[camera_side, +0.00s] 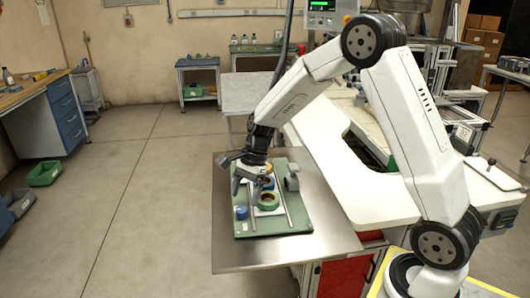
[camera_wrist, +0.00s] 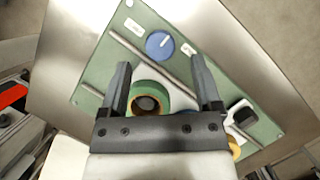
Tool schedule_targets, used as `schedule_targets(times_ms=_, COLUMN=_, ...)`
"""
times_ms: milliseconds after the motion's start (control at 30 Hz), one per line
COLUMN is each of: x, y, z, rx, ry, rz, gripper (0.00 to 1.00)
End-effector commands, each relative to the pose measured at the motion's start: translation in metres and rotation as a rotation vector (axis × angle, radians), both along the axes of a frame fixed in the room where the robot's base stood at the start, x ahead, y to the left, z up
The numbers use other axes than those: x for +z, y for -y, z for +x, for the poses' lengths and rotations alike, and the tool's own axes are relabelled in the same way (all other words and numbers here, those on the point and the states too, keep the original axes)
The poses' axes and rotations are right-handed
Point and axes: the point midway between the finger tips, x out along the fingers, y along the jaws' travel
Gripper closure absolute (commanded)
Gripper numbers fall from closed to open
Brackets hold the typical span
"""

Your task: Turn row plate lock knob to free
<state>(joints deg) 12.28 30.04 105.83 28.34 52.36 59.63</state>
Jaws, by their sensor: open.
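The lock knob (camera_wrist: 157,46) is a blue disc with a short white mark, set on the green row plate (camera_wrist: 100,62). In the side view the blue knob (camera_side: 241,213) is near the plate's front left corner. Small white labels (camera_wrist: 133,26) sit to either side of it; their words are too small to read. My gripper (camera_wrist: 160,64) is open and empty. In the wrist view the knob shows beyond and between its fingertips, apart from them. In the side view my gripper (camera_side: 246,189) hangs above the plate, behind the knob.
A green tape reel (camera_wrist: 148,92) lies between my fingers in the wrist view, with a yellow reel (camera_wrist: 235,147) partly hidden. Pale rails (camera_wrist: 135,52) cross the plate. A dark-topped block (camera_wrist: 240,113) stands at one side. The metal tabletop (camera_side: 228,257) around the plate is bare.

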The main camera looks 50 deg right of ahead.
Motion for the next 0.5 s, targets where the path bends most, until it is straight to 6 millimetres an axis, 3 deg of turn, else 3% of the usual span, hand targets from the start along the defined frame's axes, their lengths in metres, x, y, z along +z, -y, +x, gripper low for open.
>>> schedule_targets(times_ms=200, x=-0.024, y=-0.01, z=0.0, rx=0.002, ry=-0.001, rz=0.0, gripper=0.18)
schedule_targets(times_ms=500, x=-0.035, y=-0.015, z=0.0, rx=0.001, ry=0.0, rz=-0.001, gripper=0.18)
